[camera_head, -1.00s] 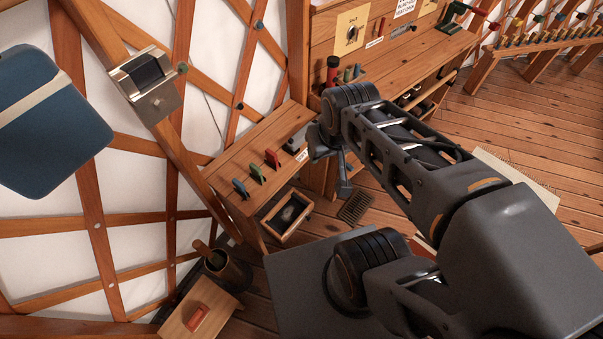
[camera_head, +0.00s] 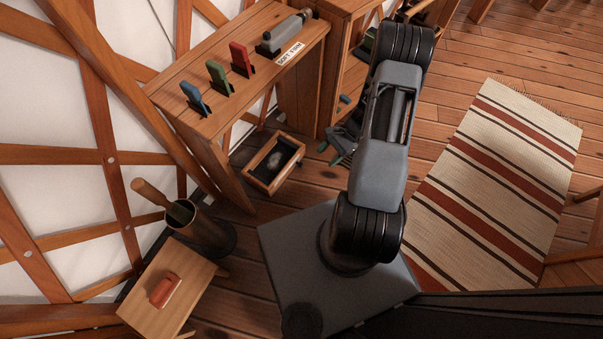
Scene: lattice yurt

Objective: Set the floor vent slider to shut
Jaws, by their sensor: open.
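My gripper (camera_head: 329,153) points down and left at the end of my folded arm, just right of a small open drawer. Its green-tipped fingers are apart and I see nothing between them. I cannot make out the floor vent or its slider now. The floor where the dark grille lay in the earlier view is behind my gripper and arm, so the slider's position is hidden.
The open wooden drawer (camera_head: 256,181) holds a pale round item. Above it, a bench (camera_head: 175,78) carries blue, green and red levers and a grey device. A pot (camera_head: 205,236), a small stool (camera_head: 143,306) and a striped rug (camera_head: 520,165) stand around. Plank floor shows between them.

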